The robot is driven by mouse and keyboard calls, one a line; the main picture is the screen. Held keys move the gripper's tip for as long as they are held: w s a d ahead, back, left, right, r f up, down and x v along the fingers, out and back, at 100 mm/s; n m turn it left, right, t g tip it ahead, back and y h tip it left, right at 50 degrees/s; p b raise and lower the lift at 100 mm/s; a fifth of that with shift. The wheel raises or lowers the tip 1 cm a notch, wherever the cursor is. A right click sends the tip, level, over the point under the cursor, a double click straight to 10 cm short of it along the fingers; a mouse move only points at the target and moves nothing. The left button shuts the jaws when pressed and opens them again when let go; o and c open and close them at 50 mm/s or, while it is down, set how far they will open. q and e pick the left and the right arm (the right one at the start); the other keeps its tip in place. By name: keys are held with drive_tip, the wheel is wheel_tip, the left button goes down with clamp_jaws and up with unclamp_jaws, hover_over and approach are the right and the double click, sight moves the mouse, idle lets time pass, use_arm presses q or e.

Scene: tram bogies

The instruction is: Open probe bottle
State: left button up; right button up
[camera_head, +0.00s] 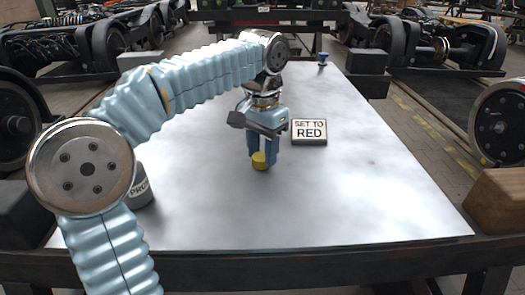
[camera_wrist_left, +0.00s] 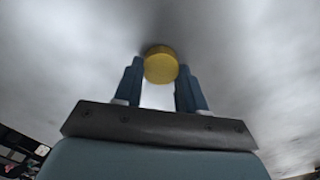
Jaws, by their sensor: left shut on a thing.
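The probe bottle (camera_head: 141,192) is a grey cylinder with dark lettering that starts "PRO", standing at the left of the table. My left arm hides part of it, and I cannot make out its top. My left gripper (camera_head: 262,158) is right of the bottle, over the middle of the table, pointing down. Its blue fingers are shut on a round yellow cap (camera_head: 260,161), which also shows between the fingertips in the left wrist view (camera_wrist_left: 161,66). I cannot tell whether the cap touches the table. My right gripper is not in view.
The pale metal table (camera_head: 350,200) is mostly clear at the front and right. A sign reading "SET TO RED" (camera_head: 309,131) lies just right of my left gripper. A small blue object (camera_head: 322,59) stands at the far end. Bogies with wheels (camera_head: 502,123) flank the table.

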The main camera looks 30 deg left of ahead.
sight(263, 155)
use_arm(q)
drive_tip(key=shift+f, duration=0.2)
drive_tip(key=o, duration=1.2)
drive_tip(key=shift+c, duration=0.2)
wheel_tip(263, 155, up, 12)
drive_tip(key=p, duration=0.2)
drive_tip(key=shift+r+p, duration=0.15)
drive_tip(key=shift+p, duration=0.2)
